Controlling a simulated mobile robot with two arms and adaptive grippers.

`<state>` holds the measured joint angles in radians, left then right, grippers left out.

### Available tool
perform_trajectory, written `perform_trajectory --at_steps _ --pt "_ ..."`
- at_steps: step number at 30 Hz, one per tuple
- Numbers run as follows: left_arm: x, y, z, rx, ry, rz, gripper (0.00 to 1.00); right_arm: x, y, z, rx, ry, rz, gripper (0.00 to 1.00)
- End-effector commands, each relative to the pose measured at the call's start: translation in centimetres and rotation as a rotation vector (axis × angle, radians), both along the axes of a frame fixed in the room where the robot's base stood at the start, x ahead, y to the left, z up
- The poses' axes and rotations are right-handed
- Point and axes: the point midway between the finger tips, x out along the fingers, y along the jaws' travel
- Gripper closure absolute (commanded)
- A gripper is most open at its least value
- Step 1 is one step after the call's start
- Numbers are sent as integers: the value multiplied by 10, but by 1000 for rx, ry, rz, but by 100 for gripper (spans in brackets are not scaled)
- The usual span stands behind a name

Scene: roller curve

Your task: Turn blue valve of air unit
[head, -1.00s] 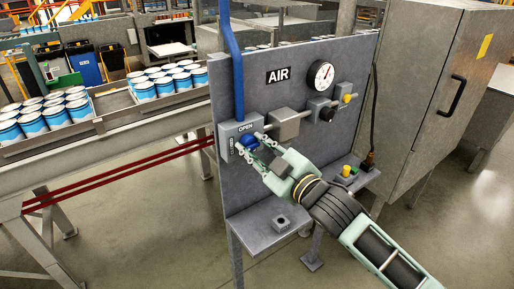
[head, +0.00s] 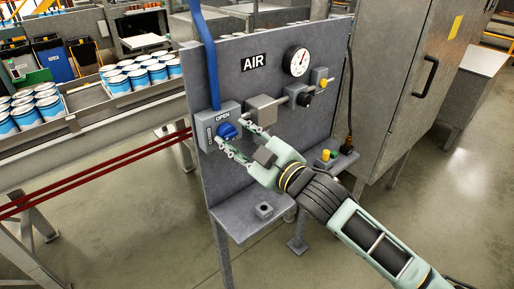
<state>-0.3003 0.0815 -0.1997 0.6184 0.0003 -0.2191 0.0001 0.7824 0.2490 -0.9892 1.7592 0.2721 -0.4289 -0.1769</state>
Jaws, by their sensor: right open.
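The blue valve (head: 228,131) is a small knob on a grey box (head: 205,128) marked OPEN at the top, at the left of the grey AIR panel (head: 285,120). A second label on the box's left side is too small to read. My right gripper (head: 238,138) comes in from the lower right and is open, with nothing held. Its fingertips are at the lower right of the knob, one below it and one to its right. I cannot tell whether they touch it. Most of the knob shows. My left gripper is not in view.
A blue pipe (head: 206,60) runs down to the valve box. A gauge (head: 297,61), grey fittings and yellow knobs sit to the right. A shelf (head: 245,215) juts out below. A conveyor with paint cans (head: 135,76) is left, a grey cabinet (head: 395,90) right.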

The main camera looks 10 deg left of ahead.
Motion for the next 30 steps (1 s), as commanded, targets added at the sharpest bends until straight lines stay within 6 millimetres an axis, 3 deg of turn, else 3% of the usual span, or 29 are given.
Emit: perform_trajectory --at_steps 9,15,30 --pt "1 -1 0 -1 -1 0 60 -40 -54 -1 -3 -1 -3 60" --pt "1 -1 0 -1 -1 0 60 -58 -77 -1 -1 0 -3 60" --pt "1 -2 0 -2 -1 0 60 -64 -84 0 -1 -2 -2 60"
